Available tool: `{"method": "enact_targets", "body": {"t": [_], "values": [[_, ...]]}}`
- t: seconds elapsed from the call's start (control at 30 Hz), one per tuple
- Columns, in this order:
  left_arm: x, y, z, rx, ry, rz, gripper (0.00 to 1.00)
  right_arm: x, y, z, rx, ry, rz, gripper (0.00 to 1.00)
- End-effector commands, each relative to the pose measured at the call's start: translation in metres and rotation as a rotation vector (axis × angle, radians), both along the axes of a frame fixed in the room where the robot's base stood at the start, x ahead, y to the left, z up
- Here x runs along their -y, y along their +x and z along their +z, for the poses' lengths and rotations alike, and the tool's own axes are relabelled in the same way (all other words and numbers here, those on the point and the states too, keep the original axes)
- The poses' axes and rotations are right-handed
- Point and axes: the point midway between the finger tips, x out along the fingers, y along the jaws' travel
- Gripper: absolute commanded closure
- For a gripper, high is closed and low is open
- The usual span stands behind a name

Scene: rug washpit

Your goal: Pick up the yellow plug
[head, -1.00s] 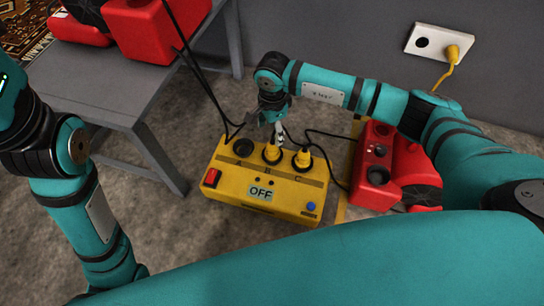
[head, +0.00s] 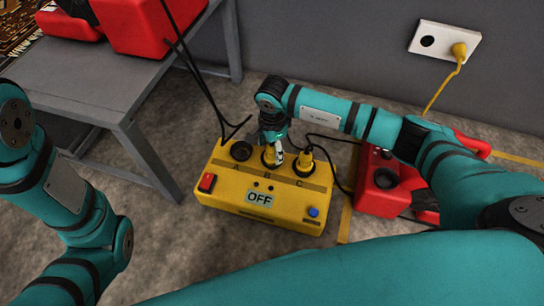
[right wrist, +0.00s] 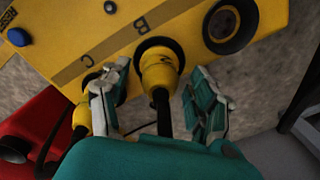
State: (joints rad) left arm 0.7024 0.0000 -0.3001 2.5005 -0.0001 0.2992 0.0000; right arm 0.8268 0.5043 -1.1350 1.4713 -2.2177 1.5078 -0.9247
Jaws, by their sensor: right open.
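The yellow power box (head: 228,192) stands on the floor with its sign reading OFF. One yellow plug (right wrist: 160,72) sits upright in socket B, its black cable coming towards the wrist camera. A second yellow plug (head: 306,160) sits in socket C; it also shows in the right wrist view (right wrist: 82,117), partly behind a finger. The socket at the box's left (head: 241,151) is empty. My right gripper (right wrist: 163,80) is open, with one finger on each side of the plug in B; contact is not clear. My left gripper is outside the view.
Red machines stand right of the box (head: 380,190) and on the grey bench (head: 95,80) at upper left. A white wall outlet (head: 428,40) holds another yellow plug (head: 460,50). Black cables hang behind the box. Bare floor lies left of it.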

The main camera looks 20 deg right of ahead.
Motion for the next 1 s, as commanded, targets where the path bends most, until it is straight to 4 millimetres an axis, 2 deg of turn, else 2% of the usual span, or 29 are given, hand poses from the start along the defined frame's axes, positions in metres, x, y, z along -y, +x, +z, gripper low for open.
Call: {"method": "enact_targets", "body": {"t": [0.07, 0.53, 0.8, 1.0], "values": [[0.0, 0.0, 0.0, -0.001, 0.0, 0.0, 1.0, 0.0, 0.0, 0.0, 0.0, 0.0, 0.0, 0.39], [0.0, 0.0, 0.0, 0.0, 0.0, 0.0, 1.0, 0.0, 0.0, 0.0, 0.0, 0.0, 0.0, 1.0], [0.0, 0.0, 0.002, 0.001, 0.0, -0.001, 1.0, 0.0, 0.0, 0.002, 0.0, 0.0, 0.0, 1.0], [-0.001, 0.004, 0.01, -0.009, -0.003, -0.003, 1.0, 0.0, 0.0, 0.017, 0.001, -0.001, 0.0, 1.0]]}}
